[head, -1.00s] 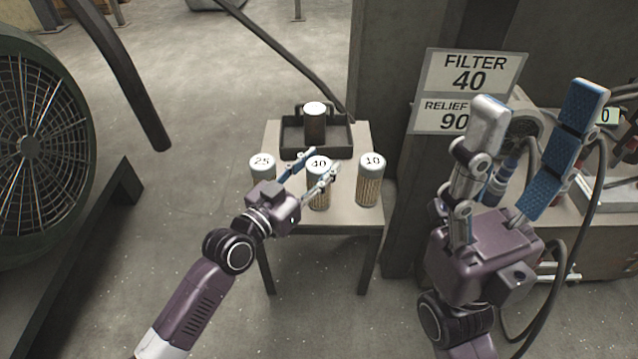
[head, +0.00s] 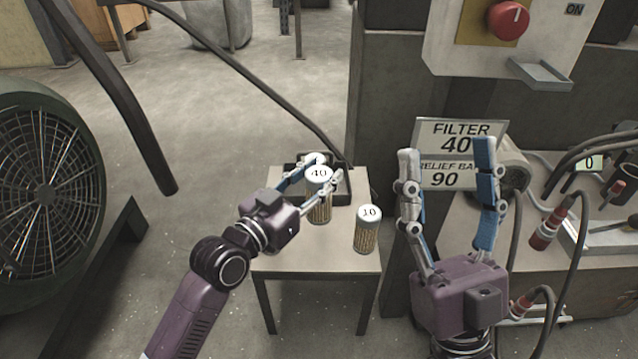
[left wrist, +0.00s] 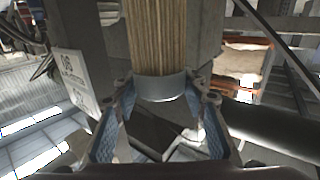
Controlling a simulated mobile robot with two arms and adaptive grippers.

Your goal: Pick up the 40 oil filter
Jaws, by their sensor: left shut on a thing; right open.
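The 40 oil filter (head: 319,208) is a pleated tan cylinder with a pale cap marked 40. My left gripper (head: 327,172) is shut on it near the cap, and it appears raised above the small table (head: 290,255). In the left wrist view the pleated body (left wrist: 163,35) and grey end cap (left wrist: 160,86) sit between the blue-padded fingers. The 10 filter (head: 367,232) stands upright on the table to the right. The 25 filter is not visible, perhaps hidden behind my left gripper. My right gripper (head: 446,150) is open and empty at the right.
A sign (head: 445,180) reads FILTER 40 and 90. A bench with hoses (head: 590,265) is at right, a large fan (head: 45,190) at left.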

